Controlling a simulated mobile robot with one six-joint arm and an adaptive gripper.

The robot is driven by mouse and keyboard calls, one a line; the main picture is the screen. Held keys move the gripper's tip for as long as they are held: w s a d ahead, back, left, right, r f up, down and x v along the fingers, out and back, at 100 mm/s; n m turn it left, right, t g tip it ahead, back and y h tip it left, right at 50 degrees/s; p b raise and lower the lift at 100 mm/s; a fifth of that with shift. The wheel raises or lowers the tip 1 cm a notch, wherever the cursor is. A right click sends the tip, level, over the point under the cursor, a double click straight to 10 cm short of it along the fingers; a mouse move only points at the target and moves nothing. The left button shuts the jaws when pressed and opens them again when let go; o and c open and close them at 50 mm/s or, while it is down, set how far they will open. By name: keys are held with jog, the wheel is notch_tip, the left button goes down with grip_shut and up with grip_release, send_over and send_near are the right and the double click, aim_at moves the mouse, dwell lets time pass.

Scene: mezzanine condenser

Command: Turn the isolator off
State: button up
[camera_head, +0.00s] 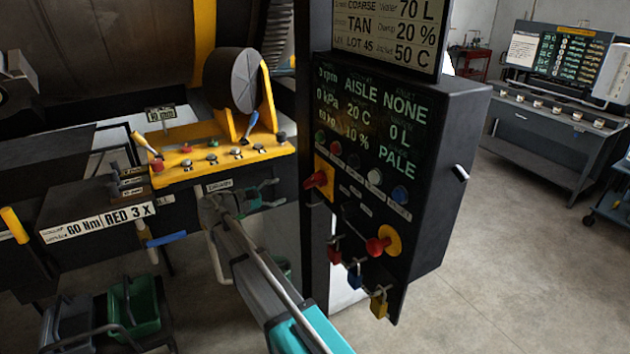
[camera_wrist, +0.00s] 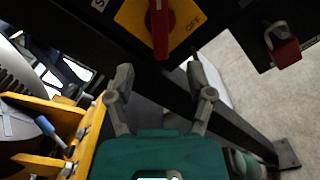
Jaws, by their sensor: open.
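The isolator is a red rotary handle (camera_head: 318,180) on a yellow plate, low on the left of the dark control panel's face. In the wrist view the red handle (camera_wrist: 160,28) stands roughly upright in the picture on the yellow plate (camera_wrist: 185,14). The word OFF shows on the plate to the right of the handle. My gripper (camera_wrist: 158,78) is open and empty, its two fingers spread apart below the handle in that view, not touching it. In the head view my gripper (camera_head: 213,206) is left of the panel, partly seen end-on.
A red mushroom button (camera_head: 377,246) sits lower right on the panel. Red (camera_head: 333,254), blue (camera_head: 355,277) and yellow (camera_head: 378,305) padlocks hang at its lower edge. A yellow lever console (camera_head: 225,160) stands behind my gripper. Open floor (camera_head: 500,260) lies right of the panel.

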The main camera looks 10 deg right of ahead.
aim_at(309, 182)
jog(key=x, duration=1.3)
grip_shut()
